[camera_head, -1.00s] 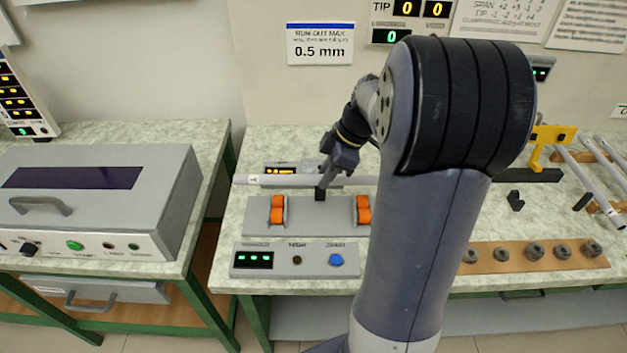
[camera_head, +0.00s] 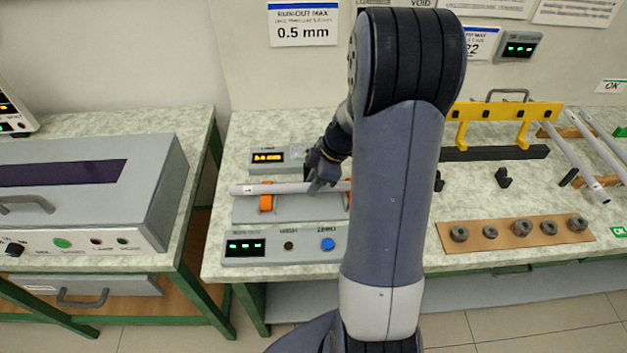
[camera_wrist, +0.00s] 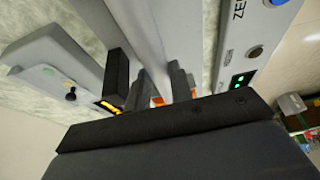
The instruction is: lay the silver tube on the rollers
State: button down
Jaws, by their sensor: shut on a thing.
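The silver tube (camera_head: 280,188) lies level from left to right over the roller stand, with a small marked label near its left end. My gripper (camera_head: 320,182) is shut on it right of the left roller. In the wrist view the tube (camera_wrist: 147,35) runs between my two dark fingers (camera_wrist: 150,85). The right roller is mostly hidden by my arm. I cannot tell whether the tube touches the rollers. The grey roller base (camera_head: 300,210) is below it.
A control box (camera_head: 285,244) with a blue button stands in front of the roller base. A small display unit (camera_head: 267,158) is behind it. To the right are a yellow rack (camera_head: 505,112), a brown strip (camera_head: 475,238) with several metal collars, and more tubes (camera_head: 575,165).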

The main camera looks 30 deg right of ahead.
jog(key=shift+f, duration=0.2)
jog(key=c, duration=1.3)
grip_release()
jog(key=shift+r, duration=0.1)
jog(key=shift+o, duration=0.2)
jog(key=shift+r, duration=0.1)
jog(key=shift+r, duration=0.2)
jog(key=v, duration=1.1)
jog(key=shift+d+r, duration=0.2)
jog(key=shift+r, duration=0.15)
